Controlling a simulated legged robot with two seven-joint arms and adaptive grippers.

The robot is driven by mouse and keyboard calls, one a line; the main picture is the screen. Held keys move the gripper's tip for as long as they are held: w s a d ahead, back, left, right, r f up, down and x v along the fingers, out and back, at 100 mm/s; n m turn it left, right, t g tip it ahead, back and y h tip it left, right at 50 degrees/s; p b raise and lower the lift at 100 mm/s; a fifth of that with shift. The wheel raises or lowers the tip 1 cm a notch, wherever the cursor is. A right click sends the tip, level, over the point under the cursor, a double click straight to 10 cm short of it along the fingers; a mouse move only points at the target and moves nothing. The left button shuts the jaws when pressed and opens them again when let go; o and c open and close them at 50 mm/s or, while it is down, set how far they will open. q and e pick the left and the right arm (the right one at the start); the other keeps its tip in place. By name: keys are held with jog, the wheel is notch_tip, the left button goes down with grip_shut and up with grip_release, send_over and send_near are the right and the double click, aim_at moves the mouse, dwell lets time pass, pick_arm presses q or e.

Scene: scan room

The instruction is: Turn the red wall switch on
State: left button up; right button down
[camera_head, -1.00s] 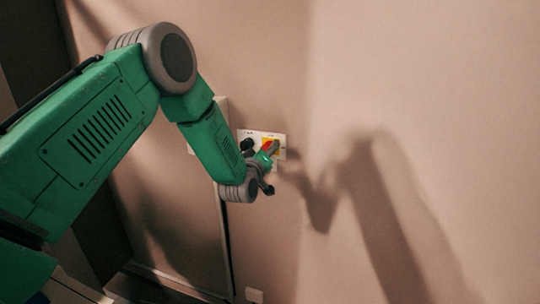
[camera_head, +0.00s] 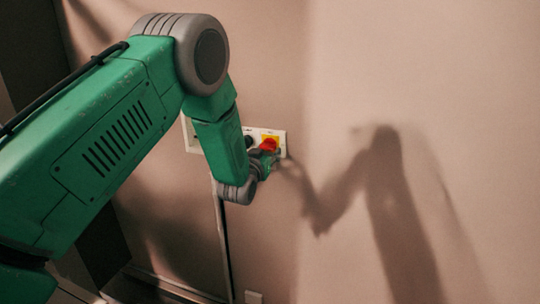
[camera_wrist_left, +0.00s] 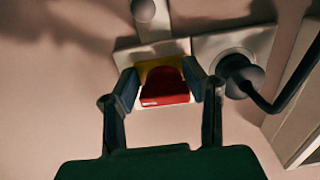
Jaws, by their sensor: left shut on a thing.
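The red switch (camera_head: 268,145) sits on a yellow backing on a white wall plate. In the left wrist view the red switch (camera_wrist_left: 165,86) lies between my two fingers, in front of the yellow backing (camera_wrist_left: 153,67). My left gripper (camera_wrist_left: 164,92) is shut on the red switch, one finger on each side of it. In the head view my left gripper (camera_head: 264,162) is at the wall plate, and its fingers partly cover the switch's lower part. My right gripper is in neither view.
A black round plug (camera_wrist_left: 240,75) with a cable sits in a plate beside the switch; it also shows in the head view (camera_head: 249,141). A small white plate (camera_head: 253,297) is low on the wall. The wall on the right is bare.

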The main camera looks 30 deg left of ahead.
pick_arm(q)
jog(key=shift+w+a+r, duration=0.15)
jog(key=shift+r, duration=0.4)
jog(key=shift+w+a+r, duration=0.15)
jog(key=shift+r, duration=0.35)
jog(key=shift+c, duration=0.2)
jog(key=o, duration=1.2)
jog(key=shift+o, duration=0.2)
jog(key=shift+s+d+r, duration=0.1)
jog(key=shift+s, duration=0.3)
jog(key=shift+s+f, duration=0.2)
jog(key=shift+f, duration=0.05)
jog(key=shift+s+d+f, duration=0.1)
jog(key=shift+s+f, duration=0.1)
jog(key=shift+s, duration=0.1)
jog(key=v, duration=1.1)
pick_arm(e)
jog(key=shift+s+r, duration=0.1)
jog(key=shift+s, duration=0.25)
pick_arm(q)
jog(key=shift+r, duration=0.15)
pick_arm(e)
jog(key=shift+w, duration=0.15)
